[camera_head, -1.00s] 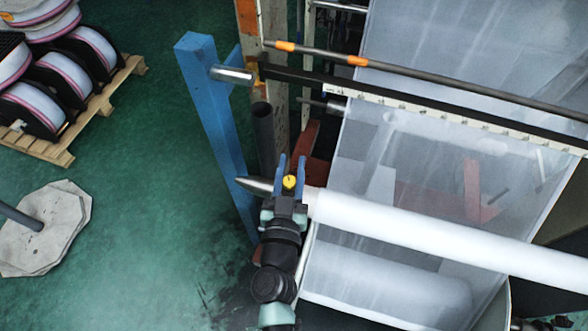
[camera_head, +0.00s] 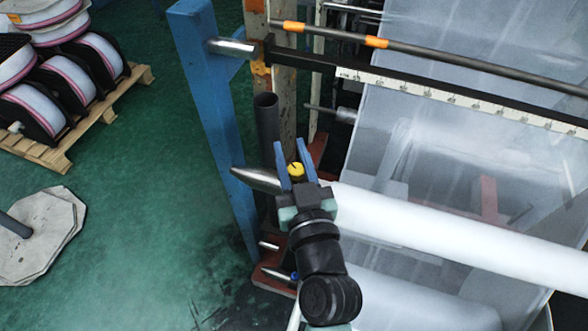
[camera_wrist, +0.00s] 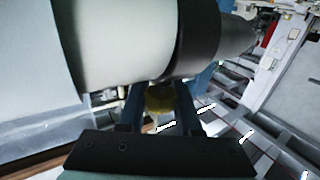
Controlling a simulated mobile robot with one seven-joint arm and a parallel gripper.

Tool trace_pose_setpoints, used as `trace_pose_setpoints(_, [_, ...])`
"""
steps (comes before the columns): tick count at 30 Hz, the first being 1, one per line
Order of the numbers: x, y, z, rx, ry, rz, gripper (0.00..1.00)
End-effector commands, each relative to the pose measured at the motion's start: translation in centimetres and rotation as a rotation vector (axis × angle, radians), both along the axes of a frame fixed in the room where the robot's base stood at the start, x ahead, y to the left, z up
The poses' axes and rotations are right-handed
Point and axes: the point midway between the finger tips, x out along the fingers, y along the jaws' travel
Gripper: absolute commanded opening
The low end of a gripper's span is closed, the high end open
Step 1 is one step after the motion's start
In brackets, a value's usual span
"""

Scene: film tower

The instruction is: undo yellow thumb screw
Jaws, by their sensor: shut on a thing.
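The yellow thumb screw (camera_head: 296,170) is between the blue fingers of my gripper (camera_head: 294,150) in the head view, and a dark line marks its head. My gripper is shut on it. In the wrist view the yellow screw (camera_wrist: 160,98) shows between the fingers, just below a dark collar (camera_wrist: 205,42) on the roll's shaft. The white film roll (camera_head: 440,222) runs to the right, and its pointed metal shaft end (camera_head: 255,180) sticks out left of my gripper. Whether the screw is still seated in the collar cannot be told.
A blue post (camera_head: 215,110) stands close left of my gripper. A dark bar (camera_head: 330,64) and a rod with orange bands (camera_head: 440,63) cross behind. A pallet (camera_head: 135,85) with spools stands at the far left; green floor lies between.

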Motion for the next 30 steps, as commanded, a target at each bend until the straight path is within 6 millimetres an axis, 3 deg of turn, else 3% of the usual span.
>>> trace_pose_setpoints(1, [0.0, 0.0, -0.9, 0.001, -0.008, 0.026, 0.00])
trace_pose_setpoints(18, [-0.3, 0.8, -0.2, 0.000, -0.005, 0.301, 0.00])
trace_pose_setpoints(30, [-0.4, 1.1, 0.0, 0.001, -0.002, 0.378, 0.00])
